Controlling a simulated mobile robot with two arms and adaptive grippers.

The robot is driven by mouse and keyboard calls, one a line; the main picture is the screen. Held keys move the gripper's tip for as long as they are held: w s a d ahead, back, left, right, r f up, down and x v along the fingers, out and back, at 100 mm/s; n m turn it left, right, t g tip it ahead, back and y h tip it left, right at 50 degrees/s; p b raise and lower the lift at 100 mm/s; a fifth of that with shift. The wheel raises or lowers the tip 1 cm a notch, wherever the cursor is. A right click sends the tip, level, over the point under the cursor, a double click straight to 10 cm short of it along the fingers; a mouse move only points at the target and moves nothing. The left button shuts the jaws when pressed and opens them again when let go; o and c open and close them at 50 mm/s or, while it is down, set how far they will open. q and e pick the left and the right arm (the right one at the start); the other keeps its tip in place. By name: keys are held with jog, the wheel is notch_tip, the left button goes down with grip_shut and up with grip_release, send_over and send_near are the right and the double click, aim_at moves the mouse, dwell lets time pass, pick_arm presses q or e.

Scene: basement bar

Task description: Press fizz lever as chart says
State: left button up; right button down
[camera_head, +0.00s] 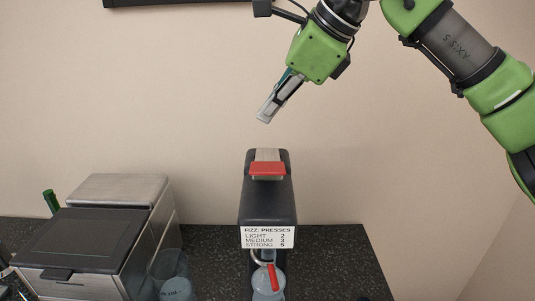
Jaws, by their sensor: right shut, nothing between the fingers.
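A black fizz machine (267,205) stands on the dark counter, with a red lever pad (267,169) on its top. The white chart (267,237) on its front reads "FIZZ: PRESSES", with light 2, medium 3 and a higher, small figure for strong. A clear bottle (268,291) sits under the front of the machine, with a red part (272,279) before it; its lower end is cut off. My right gripper (267,115) is shut and empty, pointing down in the air above the red lever and apart from it. My left gripper is not in view.
A steel and black machine (85,240) stands at the left. A clear glass (167,264) and a rounded item with partly readable writing (177,290) are beside it. A green bottle neck (51,202) shows behind. The counter (345,255) right of the fizz machine is mostly clear.

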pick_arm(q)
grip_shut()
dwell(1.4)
